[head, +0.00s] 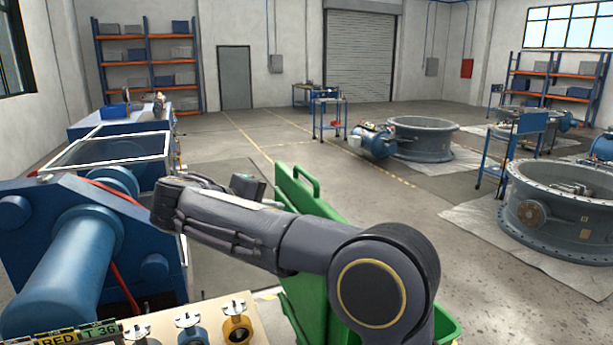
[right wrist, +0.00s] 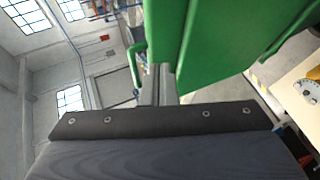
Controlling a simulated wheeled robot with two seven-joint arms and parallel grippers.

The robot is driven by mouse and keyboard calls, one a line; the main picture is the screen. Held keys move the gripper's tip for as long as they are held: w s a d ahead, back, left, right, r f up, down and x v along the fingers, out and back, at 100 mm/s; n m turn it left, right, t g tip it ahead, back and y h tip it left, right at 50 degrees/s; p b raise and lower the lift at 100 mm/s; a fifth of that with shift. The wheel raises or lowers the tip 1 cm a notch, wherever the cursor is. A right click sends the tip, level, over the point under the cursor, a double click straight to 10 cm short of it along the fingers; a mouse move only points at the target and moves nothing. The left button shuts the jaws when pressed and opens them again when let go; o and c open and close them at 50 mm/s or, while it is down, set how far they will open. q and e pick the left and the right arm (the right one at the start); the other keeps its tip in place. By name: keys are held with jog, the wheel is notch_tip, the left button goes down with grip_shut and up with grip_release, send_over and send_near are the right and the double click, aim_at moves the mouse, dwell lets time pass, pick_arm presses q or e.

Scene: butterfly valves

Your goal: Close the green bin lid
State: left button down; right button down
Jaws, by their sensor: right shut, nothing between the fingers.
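The green bin lid (head: 290,190) stands raised and tilted in the head view, with a green handle (head: 308,182) at its upper edge. The green bin body (head: 446,328) is mostly hidden behind my right arm. My right gripper (head: 250,187) is on the left side of the lid, small and partly hidden by my forearm. In the right wrist view my right gripper (right wrist: 160,85) is shut and empty, close to the large green panel (right wrist: 210,50). I cannot tell whether it touches the panel. My left gripper is not in view.
A blue machine (head: 70,265) stands at the left. A tabletop (head: 170,330) with several small valve parts is at the front. Large grey valve rings (head: 422,135) lie on the floor at the right. The floor behind the bin is clear.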

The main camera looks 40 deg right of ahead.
notch_tip(320, 180, up, 3)
jog(key=w+a+h, duration=0.2)
jog(key=p, duration=0.4)
send_near(315, 187)
jog(key=shift+m, duration=0.4)
jog(key=x, duration=0.5)
jog(key=shift+w+d+r, duration=0.15)
jog(key=shift+w+d, duration=0.05)
jog(key=shift+d, duration=0.15)
jog(key=shift+w+d+f, duration=0.1)
jog(key=shift+d+f, duration=0.15)
jog(key=shift+d, duration=0.3)
